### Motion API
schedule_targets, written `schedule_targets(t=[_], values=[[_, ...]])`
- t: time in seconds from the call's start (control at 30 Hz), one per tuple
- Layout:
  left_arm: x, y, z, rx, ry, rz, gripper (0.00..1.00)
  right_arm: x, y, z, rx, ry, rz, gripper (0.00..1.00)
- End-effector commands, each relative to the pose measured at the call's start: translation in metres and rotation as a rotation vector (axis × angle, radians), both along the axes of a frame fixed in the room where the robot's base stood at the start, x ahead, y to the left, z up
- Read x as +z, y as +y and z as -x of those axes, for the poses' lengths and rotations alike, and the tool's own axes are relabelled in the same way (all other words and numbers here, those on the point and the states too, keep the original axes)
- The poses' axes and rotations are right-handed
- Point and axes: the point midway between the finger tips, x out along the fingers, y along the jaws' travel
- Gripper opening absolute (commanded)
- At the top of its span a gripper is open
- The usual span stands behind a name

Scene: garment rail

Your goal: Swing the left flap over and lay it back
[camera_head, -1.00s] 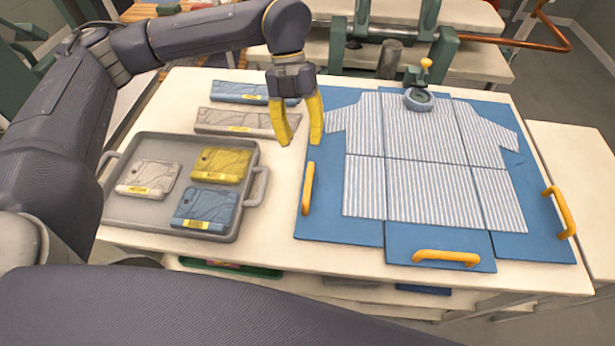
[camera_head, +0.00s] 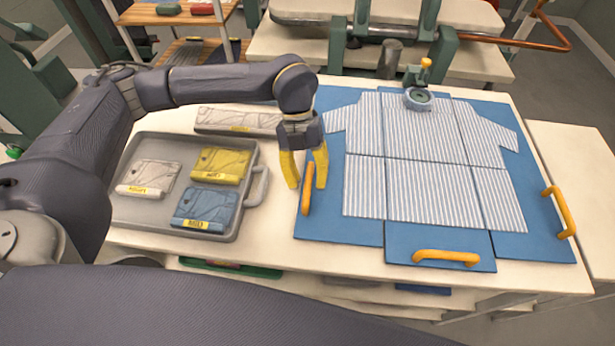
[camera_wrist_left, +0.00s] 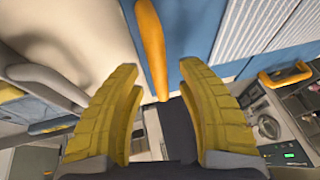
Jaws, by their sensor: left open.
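The blue folding board lies flat on the white table, with a blue-and-white striped shirt (camera_head: 425,150) spread over it. Its left flap (camera_head: 335,222) lies flat and has an orange handle (camera_head: 308,188) on its outer edge. My left gripper (camera_head: 305,184) is open and points down at this handle, its yellow fingers appearing on either side of the handle's upper part. In the left wrist view the orange handle (camera_wrist_left: 152,50) shows ahead, between the open fingers (camera_wrist_left: 165,110). I cannot tell whether they touch it. My right gripper is not in view.
A grey tray (camera_head: 125,212) with folded grey, yellow and blue garments stands left of the board. A grey folded garment (camera_head: 237,120) lies behind it. A round blue clamp-like piece (camera_head: 419,98) sits at the shirt's collar. Other orange handles are at the front (camera_head: 446,258) and right (camera_head: 560,212).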

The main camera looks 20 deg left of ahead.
Motion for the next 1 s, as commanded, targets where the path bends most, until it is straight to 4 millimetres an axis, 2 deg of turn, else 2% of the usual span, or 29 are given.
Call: schedule_targets(t=[0.23,0.57,1.0], values=[[0.0,0.0,0.0001,0.0,0.0,0.0,0.38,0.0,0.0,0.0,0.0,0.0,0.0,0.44],[0.0002,0.0,-0.0001,0.0,0.0,0.0,0.0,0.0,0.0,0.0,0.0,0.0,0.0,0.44],[0.0009,-0.0003,-0.0001,-0.001,0.001,-0.005,0.0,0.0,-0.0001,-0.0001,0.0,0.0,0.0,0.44]])
